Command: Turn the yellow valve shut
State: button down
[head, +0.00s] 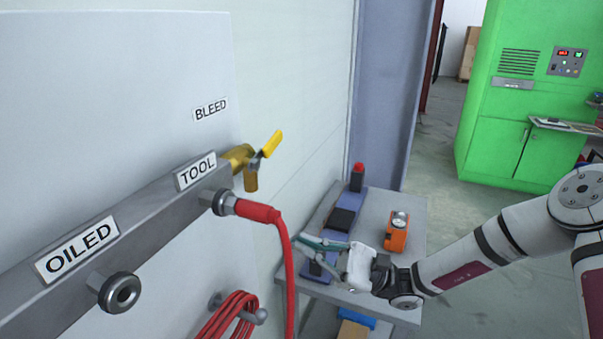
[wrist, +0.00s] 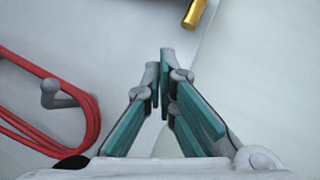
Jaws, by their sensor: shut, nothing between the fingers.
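The yellow valve handle (head: 272,144) sticks up and to the right from a brass valve body (head: 238,156) at the right end of the grey manifold, below the BLEED label. A brass outlet hangs below it. In the wrist view a piece of brass (wrist: 194,13) shows at the top edge, and the yellow handle is out of that view. My gripper (head: 298,240) is shut and empty. In the head view it is below and to the right of the valve, apart from it. In the wrist view its teal fingertips (wrist: 161,62) meet with nothing between them.
A red hose (head: 282,250) hangs from the TOOL port (head: 216,201), left of my gripper. A coiled red hose (head: 230,312) hangs on a wall hook. A grey bench (head: 398,256) with an orange device (head: 397,232) stands behind my gripper. A green cabinet (head: 525,95) is farther back.

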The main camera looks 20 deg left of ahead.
aim_at(267, 151)
jog(key=w+d+r+m+t+y, duration=0.2)
jog(key=w+r+m+y, duration=0.1)
jog(key=w, duration=0.1)
jog(key=d+r+p+x, duration=0.2)
jog(key=p+x, duration=0.1)
jog(key=x, duration=0.9)
jog(key=shift+s+a+r+t+p, duration=0.25)
jog(key=shift+s+t+p, duration=0.1)
jog(key=shift+t, duration=0.05)
